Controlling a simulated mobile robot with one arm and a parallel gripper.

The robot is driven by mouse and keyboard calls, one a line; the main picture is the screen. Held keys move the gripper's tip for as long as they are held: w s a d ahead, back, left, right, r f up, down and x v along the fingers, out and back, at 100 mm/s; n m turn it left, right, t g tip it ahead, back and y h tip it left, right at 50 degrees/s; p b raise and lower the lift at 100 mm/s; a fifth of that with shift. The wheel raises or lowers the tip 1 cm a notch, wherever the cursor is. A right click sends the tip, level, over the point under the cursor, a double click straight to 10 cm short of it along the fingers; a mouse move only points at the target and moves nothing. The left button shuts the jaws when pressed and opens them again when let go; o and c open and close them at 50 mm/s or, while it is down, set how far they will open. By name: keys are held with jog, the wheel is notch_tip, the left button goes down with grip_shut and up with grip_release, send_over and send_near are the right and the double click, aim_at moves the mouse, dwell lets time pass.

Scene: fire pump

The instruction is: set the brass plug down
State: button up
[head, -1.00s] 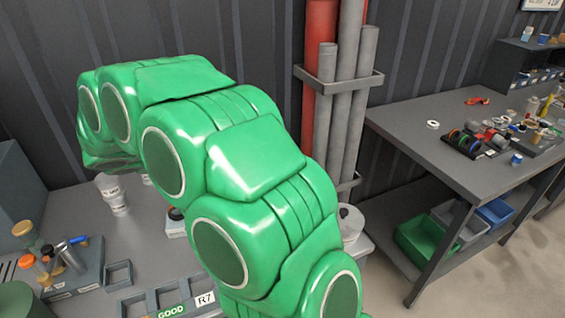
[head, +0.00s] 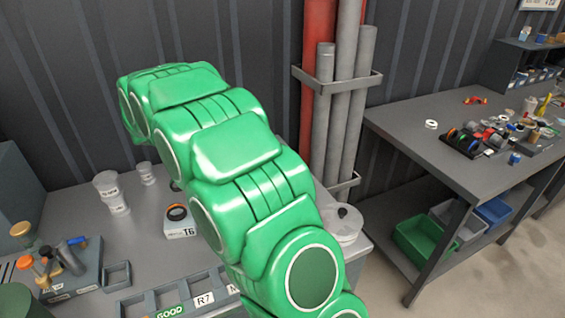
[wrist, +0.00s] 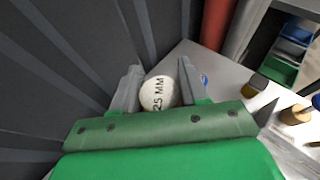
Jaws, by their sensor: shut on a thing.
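In the wrist view my gripper (wrist: 158,82) is shut, its two grey fingers on either side of a pale round piece marked "25 MM" (wrist: 158,93). I take this piece for the brass plug, though the face I see looks cream, not brass. Its far side and underside are hidden. The grey bench top lies beyond and to the right of the fingers. I cannot tell how high the piece is above it. In the head view my green arm hides the gripper and the piece.
On the bench (head: 75,220) are pale cups (head: 110,192), a T6 block with a dark ring (head: 178,222), a labelled compartment tray (head: 150,303), a tool holder (head: 75,270) and a white round container (head: 342,224). Pipes (head: 340,110) stand behind. A second cluttered bench (head: 400,120) is right.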

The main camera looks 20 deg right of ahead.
jog(key=w+d+r+n+t+y, duration=0.1)
jog(key=w+d+n+t+y, duration=0.1)
jog(key=w, duration=0.4)
jog(key=w+d+r+n+t+y, duration=0.1)
jog(key=w+d+r+n+y, duration=0.1)
jog(key=w, duration=0.5)
jog(key=d+n+y, duration=0.1)
jog(key=n+y, duration=0.1)
jog(key=y, duration=0.1)
jog(key=shift+w+r+n+t, duration=0.25)
jog(key=shift+n+t, duration=0.15)
jog(key=shift+w+d+r+n+y, duration=0.35)
jog(key=shift+w+d+n+y, duration=0.2)
jog(key=shift+d+n+y, duration=0.3)
